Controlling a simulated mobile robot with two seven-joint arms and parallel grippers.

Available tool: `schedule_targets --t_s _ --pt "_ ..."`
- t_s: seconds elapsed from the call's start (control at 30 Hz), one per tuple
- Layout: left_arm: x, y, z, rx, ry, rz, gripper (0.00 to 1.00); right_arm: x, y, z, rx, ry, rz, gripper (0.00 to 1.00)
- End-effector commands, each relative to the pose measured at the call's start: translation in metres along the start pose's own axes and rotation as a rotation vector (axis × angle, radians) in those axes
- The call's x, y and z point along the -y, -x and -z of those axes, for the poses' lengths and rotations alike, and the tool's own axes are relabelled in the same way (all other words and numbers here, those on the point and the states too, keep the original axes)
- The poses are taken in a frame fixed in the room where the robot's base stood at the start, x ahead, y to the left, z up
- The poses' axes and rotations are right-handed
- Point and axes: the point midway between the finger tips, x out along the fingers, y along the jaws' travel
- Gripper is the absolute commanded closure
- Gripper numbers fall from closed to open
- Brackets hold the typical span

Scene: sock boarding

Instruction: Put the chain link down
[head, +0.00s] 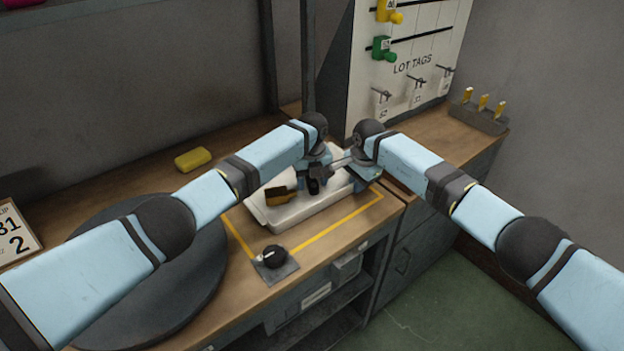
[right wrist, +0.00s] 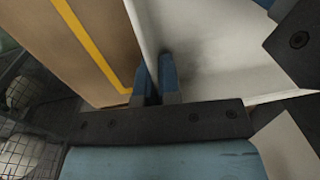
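I cannot make out a chain link in either view. A white tray (head: 290,217) sits on the wooden bench, and a dark object with a yellow-brown part (head: 279,195) lies in its left half. My left gripper (head: 316,184) is over the middle of the tray; its fingertips and anything between them are too small and dark to tell. My right gripper (head: 352,178) is at the tray's right end. In the right wrist view its two blue fingers (right wrist: 154,80) are close together, with the tray's thin white wall (right wrist: 146,35) running between them.
A yellow line frames the tray's area. A black knob (head: 272,255) is at the bench's front edge, a yellow block (head: 193,159) at the back left. A dark round plate (head: 205,265) lies under my left arm. A lot-tags board (head: 425,45) stands behind.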

Motion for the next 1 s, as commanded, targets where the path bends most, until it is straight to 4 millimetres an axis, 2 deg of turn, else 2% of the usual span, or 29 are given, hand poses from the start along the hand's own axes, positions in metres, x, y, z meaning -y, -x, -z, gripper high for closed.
schedule_targets --t_s 0.17,0.27,0.7,0.83,1.0 --pt "0.0 0.003 0.0 0.001 0.0 0.0 0.45 0.0 0.001 0.0 0.0 0.0 0.001 1.0" --pt "0.0 0.013 -0.001 0.003 0.0 0.002 0.45 0.0 0.001 0.0 0.0 0.0 0.001 1.0" --pt "0.0 0.1 -0.001 0.002 0.0 0.001 0.45 0.0 0.001 0.0 -0.001 0.0 0.001 1.0" --pt "0.0 0.116 0.0 0.001 0.0 0.001 0.45 0.0 0.001 0.0 0.0 0.0 0.001 1.0" --pt "0.0 0.123 0.0 0.0 0.0 0.0 0.45 0.0 0.001 0.0 0.0 0.0 0.001 1.0"
